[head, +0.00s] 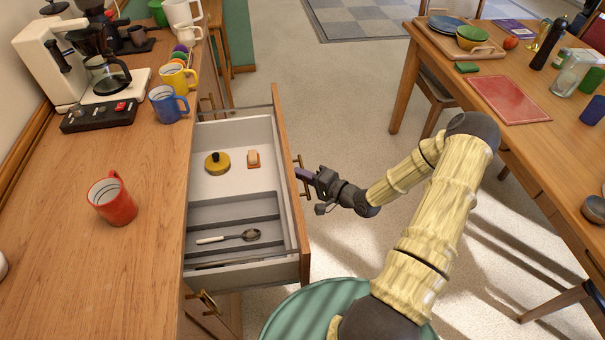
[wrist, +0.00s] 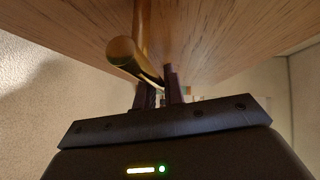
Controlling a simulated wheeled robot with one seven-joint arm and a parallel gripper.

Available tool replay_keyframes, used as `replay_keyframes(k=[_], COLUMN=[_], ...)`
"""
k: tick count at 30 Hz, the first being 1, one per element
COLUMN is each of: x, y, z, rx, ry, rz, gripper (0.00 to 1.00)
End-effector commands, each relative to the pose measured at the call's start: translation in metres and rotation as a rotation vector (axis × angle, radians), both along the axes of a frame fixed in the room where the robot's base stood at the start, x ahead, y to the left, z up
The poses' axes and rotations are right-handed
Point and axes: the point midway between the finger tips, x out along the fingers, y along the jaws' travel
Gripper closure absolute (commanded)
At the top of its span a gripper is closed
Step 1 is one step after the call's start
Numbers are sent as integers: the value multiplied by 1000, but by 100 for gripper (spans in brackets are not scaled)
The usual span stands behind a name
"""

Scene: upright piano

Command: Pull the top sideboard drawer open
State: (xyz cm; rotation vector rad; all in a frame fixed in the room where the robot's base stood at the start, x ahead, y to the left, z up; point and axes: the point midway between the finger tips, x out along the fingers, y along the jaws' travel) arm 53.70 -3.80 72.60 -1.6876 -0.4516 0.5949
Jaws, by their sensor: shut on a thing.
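The top sideboard drawer (head: 292,190) stands pulled well out from the wooden sideboard (head: 75,205) in the head view. Its brass handle (head: 301,177) is on the outer front. My gripper (head: 308,176) is at that handle, with the arm reaching in from the right. In the wrist view the fingers (wrist: 160,88) are shut on the brass handle bar (wrist: 124,50), below the wooden drawer front (wrist: 220,30). Inside the drawer are a yellow round lidded thing (head: 217,162), a small orange and pink block (head: 253,158) and a spoon (head: 230,237) in a grey divider.
On the sideboard stand a red mug (head: 112,200), blue mug (head: 168,104), yellow mug (head: 177,80) and coffee machine (head: 70,65). A laid table (head: 470,60) is at the right. Floor (head: 335,95) lies clear between. A green round seat-like top (head: 320,312) is below.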

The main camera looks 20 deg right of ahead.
Motion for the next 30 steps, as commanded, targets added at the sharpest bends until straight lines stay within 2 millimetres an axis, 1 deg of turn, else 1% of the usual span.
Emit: replay_keyframes(k=[14,15,17,18,26,30], x=[1,1,1,0,0,-6], y=[-1,-1,-1,-1,-1,-6], z=[0,0,0,0,0,1], rx=[0,0,0,0,1,0], ry=[0,0,0,0,-1,0], rz=[5,5,5,6,6,6], gripper=[100,82,70,68,68,68])
